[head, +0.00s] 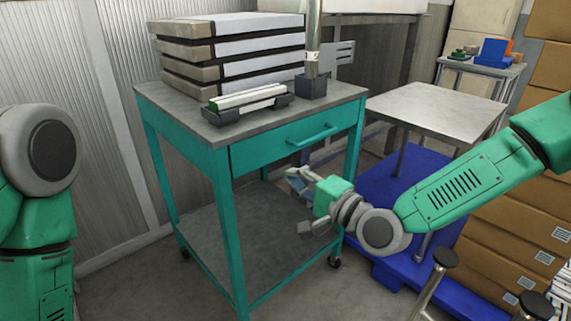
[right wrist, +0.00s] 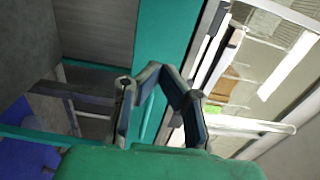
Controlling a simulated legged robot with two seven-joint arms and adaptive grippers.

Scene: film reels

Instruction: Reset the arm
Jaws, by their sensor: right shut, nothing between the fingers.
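My right gripper (head: 308,196) is in front of the teal cart (head: 222,200), below its drawer handle (head: 312,136) and above its lower shelf. It is empty and touches nothing that I can make out. In the right wrist view its dark fingers (right wrist: 160,85) show against the teal cart frame. My right arm (head: 465,185) reaches in from the right, bent down at the wrist. My left arm (head: 40,190) hangs at the left edge, and its gripper is out of the picture.
The cart top carries stacked flat cases (head: 235,52), a black tray (head: 245,108) with white-and-green items, and a metal post (head: 313,45). A grey-topped table (head: 435,108) and blue platform (head: 400,190) stand to the right. Cardboard boxes (head: 510,230) line the right. The lower shelf (head: 235,225) is empty.

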